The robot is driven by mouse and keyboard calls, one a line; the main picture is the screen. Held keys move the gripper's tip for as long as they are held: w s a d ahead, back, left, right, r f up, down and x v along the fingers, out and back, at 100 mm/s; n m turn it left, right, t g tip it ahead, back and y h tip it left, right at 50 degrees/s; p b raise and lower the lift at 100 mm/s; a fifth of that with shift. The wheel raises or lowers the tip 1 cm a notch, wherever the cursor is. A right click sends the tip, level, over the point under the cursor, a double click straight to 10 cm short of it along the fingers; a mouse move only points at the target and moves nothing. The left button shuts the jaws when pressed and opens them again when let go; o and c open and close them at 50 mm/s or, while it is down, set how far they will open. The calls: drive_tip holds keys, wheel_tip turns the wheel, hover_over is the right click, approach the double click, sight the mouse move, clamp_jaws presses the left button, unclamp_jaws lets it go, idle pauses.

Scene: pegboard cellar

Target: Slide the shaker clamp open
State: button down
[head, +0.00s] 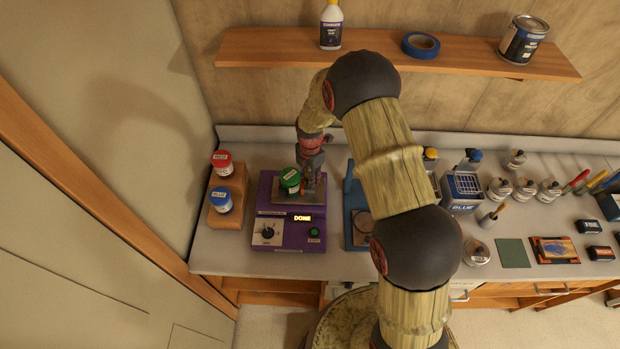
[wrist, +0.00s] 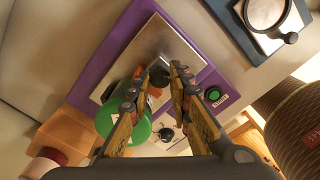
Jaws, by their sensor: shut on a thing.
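The purple shaker (head: 265,205) stands on the counter in the head view, with its lit display reading DONE; its purple edge (wrist: 175,38) also shows in the wrist view. A green-lidded jar (head: 290,178) sits on its metal plate, and it appears as a green shape (wrist: 118,122) left of my fingers in the wrist view. My gripper (wrist: 160,88) is over the plate beside the jar, its fingers shut on a dark knob (wrist: 158,73), apparently the clamp's. The rest of the clamp is mostly hidden by the fingers and jar.
A wooden block (head: 235,190) with red-lidded (head: 221,160) and blue-lidded (head: 221,198) jars stands close left. A blue device (head: 358,228) stands close right, partly behind my arm. A wooden shelf (head: 270,48) is above.

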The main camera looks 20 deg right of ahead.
drive_tip(key=d, duration=0.2)
drive_tip(key=s+d+b, duration=0.1)
drive_tip(key=d, duration=0.1)
drive_tip(key=shift+s, duration=0.15)
drive_tip(key=c, duration=1.6)
unclamp_jaws()
wheel_tip(320, 180, up, 12)
